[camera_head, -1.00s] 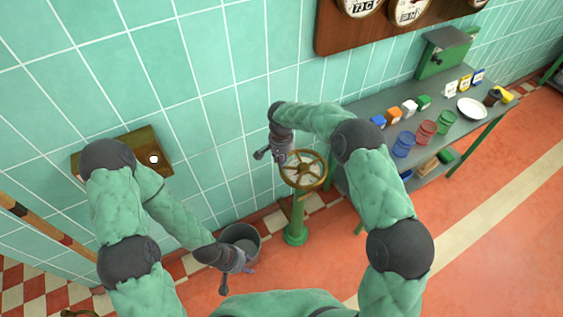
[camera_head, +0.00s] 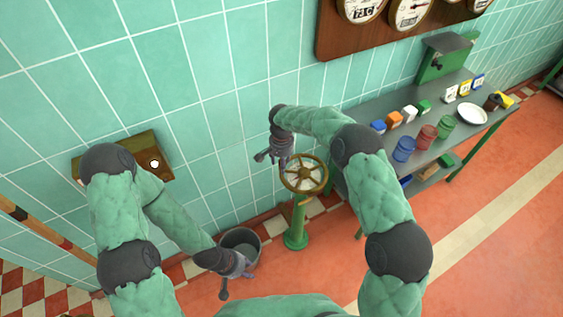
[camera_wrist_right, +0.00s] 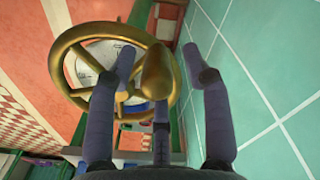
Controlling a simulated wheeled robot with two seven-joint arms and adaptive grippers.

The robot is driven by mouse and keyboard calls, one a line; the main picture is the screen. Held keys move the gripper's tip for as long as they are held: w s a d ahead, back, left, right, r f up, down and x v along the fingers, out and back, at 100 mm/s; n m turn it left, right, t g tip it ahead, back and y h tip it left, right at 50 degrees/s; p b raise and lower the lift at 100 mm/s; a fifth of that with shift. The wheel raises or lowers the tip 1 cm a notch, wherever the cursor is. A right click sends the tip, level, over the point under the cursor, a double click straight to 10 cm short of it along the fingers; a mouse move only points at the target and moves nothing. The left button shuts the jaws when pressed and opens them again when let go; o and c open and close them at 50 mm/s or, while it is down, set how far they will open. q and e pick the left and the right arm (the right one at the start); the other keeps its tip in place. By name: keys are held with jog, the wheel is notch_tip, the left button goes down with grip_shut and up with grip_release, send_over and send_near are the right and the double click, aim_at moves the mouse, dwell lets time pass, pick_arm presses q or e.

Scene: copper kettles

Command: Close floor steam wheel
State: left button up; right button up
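The steam wheel (camera_head: 304,185) is a brass handwheel with spokes on a green floor pedestal (camera_head: 296,230), close to the tiled wall. In the right wrist view its round rim (camera_wrist_right: 62,58) fills the upper left, and its brass knob (camera_wrist_right: 155,72) stands up among my fingers. My right gripper (camera_head: 270,159) is at the wheel's left side. Its fingers (camera_wrist_right: 165,75) are open, one on each side of the knob and a third below. I cannot tell whether any finger touches it. My left gripper (camera_head: 236,285) is open and empty, low by a grey bucket.
The grey bucket (camera_head: 240,236) stands on the floor left of the pedestal. A grey table (camera_head: 372,150) with coloured jars, small boxes and a white plate (camera_head: 472,113) stands on the right. Orange floor on the right is free.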

notch_tip(320, 180, up, 12)
dwell(0.6)
jog(key=shift+s, duration=0.1)
dwell(0.4)
